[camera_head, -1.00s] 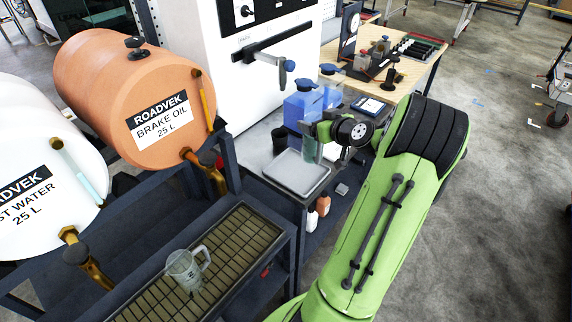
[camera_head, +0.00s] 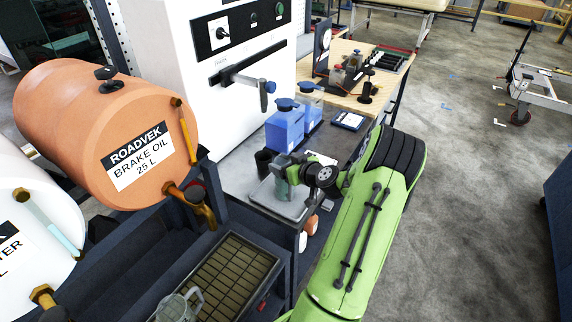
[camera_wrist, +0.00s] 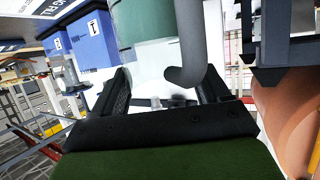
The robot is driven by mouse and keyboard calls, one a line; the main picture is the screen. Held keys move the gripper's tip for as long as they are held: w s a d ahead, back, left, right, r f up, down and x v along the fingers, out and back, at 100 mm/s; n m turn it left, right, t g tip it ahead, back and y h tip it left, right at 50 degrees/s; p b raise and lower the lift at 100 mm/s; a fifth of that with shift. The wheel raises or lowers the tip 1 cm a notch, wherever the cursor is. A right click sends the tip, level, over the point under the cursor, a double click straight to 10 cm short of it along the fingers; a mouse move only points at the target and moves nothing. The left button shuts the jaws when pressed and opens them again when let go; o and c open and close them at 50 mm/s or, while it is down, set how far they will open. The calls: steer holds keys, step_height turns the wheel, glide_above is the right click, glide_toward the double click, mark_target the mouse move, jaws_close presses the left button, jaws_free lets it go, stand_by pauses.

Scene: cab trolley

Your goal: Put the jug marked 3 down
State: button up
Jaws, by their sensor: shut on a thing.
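My gripper (camera_head: 300,170) is shut on a clear jug (camera_head: 282,188) holding greenish liquid. The jug looks upright, over a flat light-grey tray (camera_head: 264,197) on the dark trolley top. My gripper partly hides it, and I cannot tell whether its base touches the tray. The wrist view shows the gripper's black fingers (camera_wrist: 165,90) and the jug's green band (camera_wrist: 150,18), with its grey handle (camera_wrist: 190,45) between the fingers. No number on this jug is readable.
Another clear jug (camera_head: 176,308) stands on the drip grate (camera_head: 235,268) under the orange brake oil drum (camera_head: 100,130). A wooden bench (camera_head: 345,68) lies beyond.

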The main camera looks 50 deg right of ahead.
steer(key=shift+w+f+b, duration=0.1)
steer(key=shift+b, duration=0.2)
steer(key=o, duration=1.7)
steer(key=shift+s+r+p, duration=0.3)
steer(key=shift+r, duration=0.05)
steer(key=b+v, duration=0.1)
steer(key=v, duration=1)
steer(key=shift+s+a, duration=0.2)
steer(key=shift+s, duration=0.05)
